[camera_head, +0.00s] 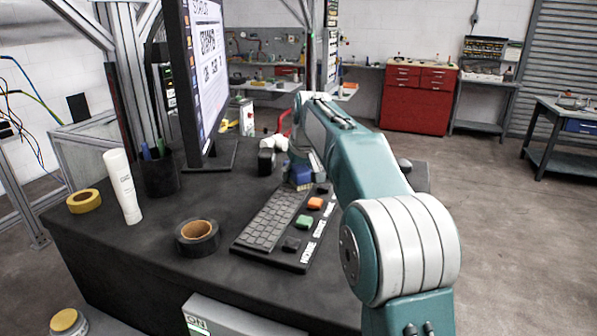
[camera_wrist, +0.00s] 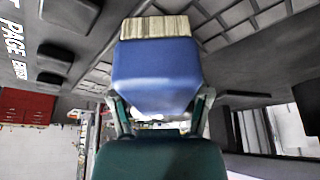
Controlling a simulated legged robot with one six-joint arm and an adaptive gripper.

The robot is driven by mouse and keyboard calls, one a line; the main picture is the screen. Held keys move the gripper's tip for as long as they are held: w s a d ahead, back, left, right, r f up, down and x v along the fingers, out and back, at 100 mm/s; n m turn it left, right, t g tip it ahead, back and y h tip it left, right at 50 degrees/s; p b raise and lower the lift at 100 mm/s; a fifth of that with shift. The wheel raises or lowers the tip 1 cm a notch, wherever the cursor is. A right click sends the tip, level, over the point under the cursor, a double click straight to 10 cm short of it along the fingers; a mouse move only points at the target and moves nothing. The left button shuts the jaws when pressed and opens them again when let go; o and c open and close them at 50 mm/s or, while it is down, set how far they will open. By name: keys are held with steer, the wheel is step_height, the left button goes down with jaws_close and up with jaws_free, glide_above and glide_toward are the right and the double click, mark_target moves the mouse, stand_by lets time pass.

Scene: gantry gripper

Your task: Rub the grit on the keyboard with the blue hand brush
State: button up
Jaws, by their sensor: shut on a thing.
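The dark keyboard (camera_head: 270,222) lies on the black desk, with orange, green and black keys along its right side. My gripper (camera_head: 299,163) is over the keyboard's far end, partly hidden by my arm. It is shut on the blue hand brush (camera_head: 301,175). In the wrist view my gripper (camera_wrist: 160,108) has a finger on each side of the blue brush body (camera_wrist: 157,72). The pale bristles (camera_wrist: 155,27) point toward the keyboard (camera_wrist: 235,17). I cannot tell whether the bristles touch the keys. I cannot make out the grit.
A monitor (camera_head: 205,70) stands at the back left of the desk (camera_head: 150,243). A black tape roll (camera_head: 197,237) lies left of the keyboard.

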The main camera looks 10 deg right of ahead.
mark_target(286, 191)
steer(key=shift+s+a+r, duration=0.1)
steer(key=shift+s+a, duration=0.3)
steer(key=shift+s, duration=0.2)
steer(key=shift+s+a, duration=0.4)
steer(key=shift+s, duration=0.2)
steer(key=shift+s+a, duration=0.4)
steer(key=shift+s, duration=0.2)
steer(key=shift+s+a, duration=0.4)
steer(key=shift+s, duration=0.2)
steer(key=shift+r, duration=2.9)
step_height(286, 191, up, 3)
steer(key=shift+f, duration=0.1)
